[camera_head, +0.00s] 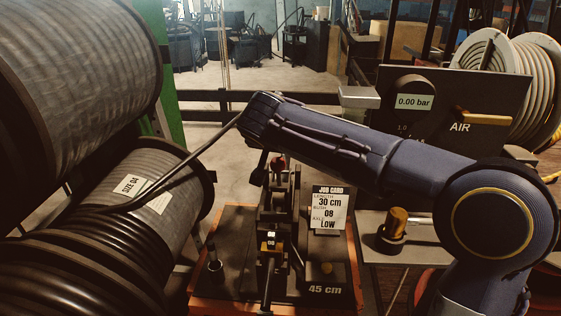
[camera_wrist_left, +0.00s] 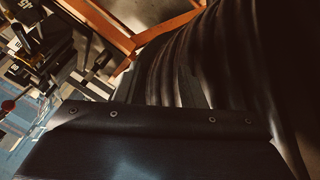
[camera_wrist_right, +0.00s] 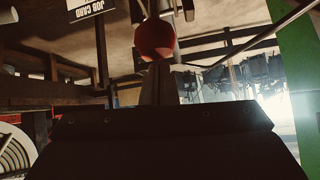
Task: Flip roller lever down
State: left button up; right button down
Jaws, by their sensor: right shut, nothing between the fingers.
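The crimper stand (camera_head: 285,225) has a lever with a red ball knob (camera_head: 278,163), which I take to be the roller lever. The knob also shows in the right wrist view (camera_wrist_right: 155,38), at the top middle. My right arm crosses the head view from the right, and its wrist hangs just above the knob. My right gripper (camera_wrist_right: 160,75) is shut and empty, its fingertips pointing at the knob and very close to it; I cannot tell whether they touch. My left gripper is outside the head view.
Large hose reels (camera_head: 80,75) fill the left side, with a hose (camera_head: 185,160) running up toward my right wrist. A job card (camera_head: 329,210) stands right of the lever. An air panel (camera_head: 455,105) and a brass-topped part (camera_head: 396,225) are further right.

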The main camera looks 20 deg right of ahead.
jog(key=shift+s+a+f+b, duration=0.2)
jog(key=shift+s+f+b, duration=0.2)
jog(key=shift+s+b, duration=0.1)
pick_arm(q)
jog(key=shift+s+a+f, duration=0.15)
jog(key=shift+s+f, duration=0.05)
jog(key=shift+f, duration=0.75)
pick_arm(e)
jog(key=shift+s+a+f, duration=0.1)
jog(key=shift+f, duration=0.05)
jog(key=shift+s+a+f, duration=0.1)
jog(key=shift+a+f, duration=0.05)
jog(key=shift+f, duration=0.05)
pick_arm(q)
jog(key=shift+s+r+p, duration=0.15)
jog(key=shift+r+p, duration=0.2)
jog(key=shift+r, duration=0.15)
pick_arm(e)
jog(key=v, duration=0.8)
jog(key=shift+d+r, duration=0.25)
jog(key=shift+r, duration=0.05)
